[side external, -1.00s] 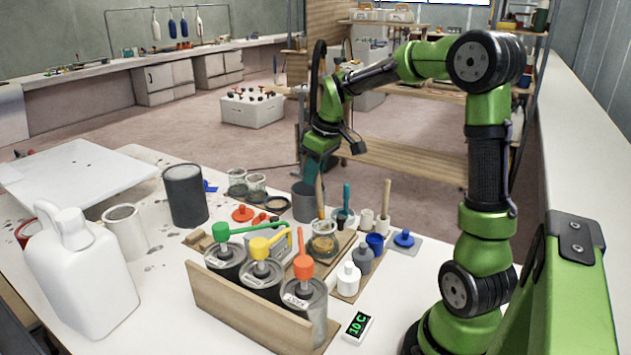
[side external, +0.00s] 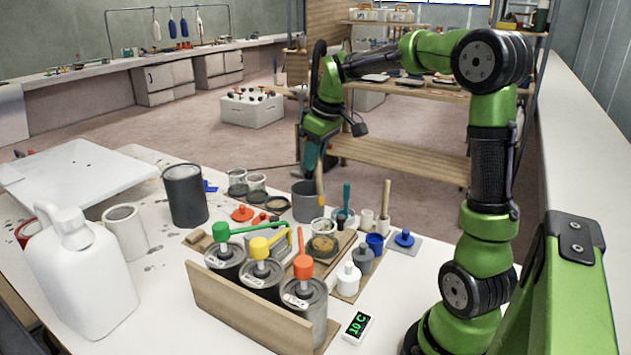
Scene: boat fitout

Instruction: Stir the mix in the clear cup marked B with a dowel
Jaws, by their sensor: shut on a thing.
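My gripper (side external: 316,160) is shut on a wooden dowel (side external: 319,186), which hangs almost upright. Below it a clear cup (side external: 323,243) holding a tan mix stands on a wooden board among the paint things. No letter B is readable on the cup from this side.
Several tins with green, yellow and orange tools (side external: 262,270) stand in a wooden rack in front. A grey pot (side external: 305,201) is behind the cup. A white jug (side external: 78,270) stands far left.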

